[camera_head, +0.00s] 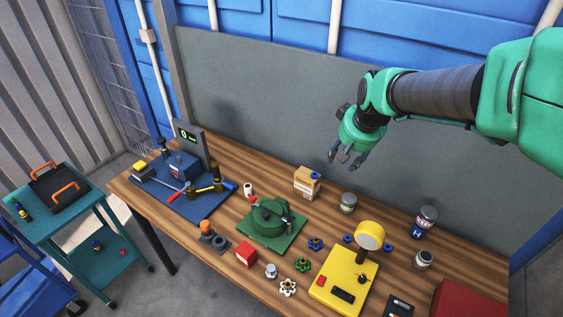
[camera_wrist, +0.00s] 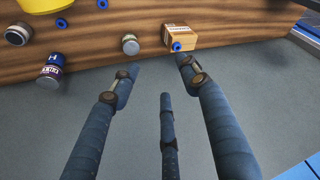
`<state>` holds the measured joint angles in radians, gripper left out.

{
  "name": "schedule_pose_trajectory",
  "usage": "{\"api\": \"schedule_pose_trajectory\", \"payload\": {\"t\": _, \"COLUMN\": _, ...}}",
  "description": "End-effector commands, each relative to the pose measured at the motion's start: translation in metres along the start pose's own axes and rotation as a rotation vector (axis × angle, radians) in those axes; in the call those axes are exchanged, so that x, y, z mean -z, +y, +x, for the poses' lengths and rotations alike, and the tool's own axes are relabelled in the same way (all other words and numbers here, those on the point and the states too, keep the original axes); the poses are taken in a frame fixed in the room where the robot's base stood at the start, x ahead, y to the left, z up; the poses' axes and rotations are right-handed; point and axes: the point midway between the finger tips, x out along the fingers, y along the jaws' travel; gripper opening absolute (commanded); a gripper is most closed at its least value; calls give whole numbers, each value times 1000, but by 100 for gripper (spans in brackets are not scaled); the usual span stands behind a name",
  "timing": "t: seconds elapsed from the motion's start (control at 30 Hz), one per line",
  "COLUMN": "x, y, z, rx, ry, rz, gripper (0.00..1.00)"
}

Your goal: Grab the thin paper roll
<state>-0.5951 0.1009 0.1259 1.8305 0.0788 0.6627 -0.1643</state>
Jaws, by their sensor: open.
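A small white roll (camera_head: 248,189), which looks like the thin paper roll, stands upright on the wooden workbench (camera_head: 330,222) in the head view. It stands between the blue mat and the green device. It does not show in the wrist view. My gripper (camera_head: 347,158) hangs in the air above the back of the bench, to the right of the roll and well apart from it. Its dark fingers (camera_wrist: 160,78) are spread and empty in the wrist view.
A green device (camera_head: 268,221) stands right beside the roll. A blue mat (camera_head: 183,198) with tools lies to its left. A cardboard box (camera_head: 306,184), cans (camera_head: 348,203) and a yellow device (camera_head: 343,283) stand farther right. A grey wall (camera_head: 270,100) bounds the back.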

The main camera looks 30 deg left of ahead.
Motion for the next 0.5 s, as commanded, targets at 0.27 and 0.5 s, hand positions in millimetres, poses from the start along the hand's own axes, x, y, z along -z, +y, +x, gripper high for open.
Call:
{"api": "schedule_pose_trajectory", "payload": {"t": 0.27, "x": 45, "y": -81, "z": 81, "rx": 52, "ry": -15, "rz": -117, "gripper": 46}}
{"api": "schedule_pose_trajectory", "payload": {"t": 0.5, "x": 68, "y": -159, "z": 151, "rx": 94, "ry": -24, "rz": -213, "gripper": 46}}
